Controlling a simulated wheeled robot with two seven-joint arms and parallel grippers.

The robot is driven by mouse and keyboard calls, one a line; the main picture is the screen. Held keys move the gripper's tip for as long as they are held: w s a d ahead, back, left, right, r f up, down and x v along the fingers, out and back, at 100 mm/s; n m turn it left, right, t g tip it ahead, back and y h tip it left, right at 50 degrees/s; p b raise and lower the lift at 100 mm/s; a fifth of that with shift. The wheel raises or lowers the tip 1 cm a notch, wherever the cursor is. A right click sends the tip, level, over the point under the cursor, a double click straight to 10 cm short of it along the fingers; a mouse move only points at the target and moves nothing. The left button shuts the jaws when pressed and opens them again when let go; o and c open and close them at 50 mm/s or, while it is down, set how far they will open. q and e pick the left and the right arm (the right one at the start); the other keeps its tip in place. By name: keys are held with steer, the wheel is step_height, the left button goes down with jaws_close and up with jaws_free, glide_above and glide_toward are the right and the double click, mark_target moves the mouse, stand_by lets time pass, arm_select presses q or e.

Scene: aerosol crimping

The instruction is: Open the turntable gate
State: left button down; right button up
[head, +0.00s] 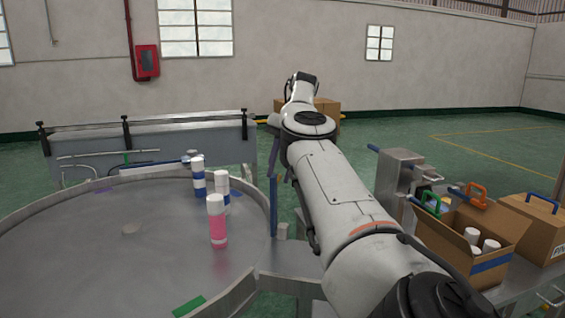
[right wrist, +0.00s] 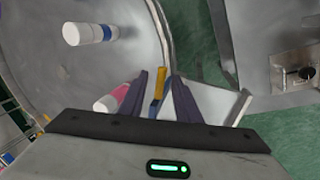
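The round metal turntable (head: 110,245) fills the left of the head view, with a raised rim. A pink can (head: 217,222) and blue-and-white cans (head: 198,178) stand on it near its right side. My right gripper (right wrist: 158,76) is at the rim, pointing down. Its dark fingers stand apart, either side of a narrow yellow-and-blue piece (right wrist: 157,92), seemingly the gate's handle; firm contact cannot be made out. A metal guide plate (right wrist: 212,102) lies just right of the fingers. In the head view my arm hides most of the gripper and gate. My left gripper is out of view.
A grey machine (head: 397,180) with blue-ended levers stands right of my arm. An open cardboard box (head: 455,245) holding white-capped cans sits beside it, with another carton (head: 545,230) farther right. A metal conveyor (head: 150,142) stands behind the turntable. Green floor lies open beyond.

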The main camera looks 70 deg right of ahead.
steer(key=shift+v, duration=1.7)
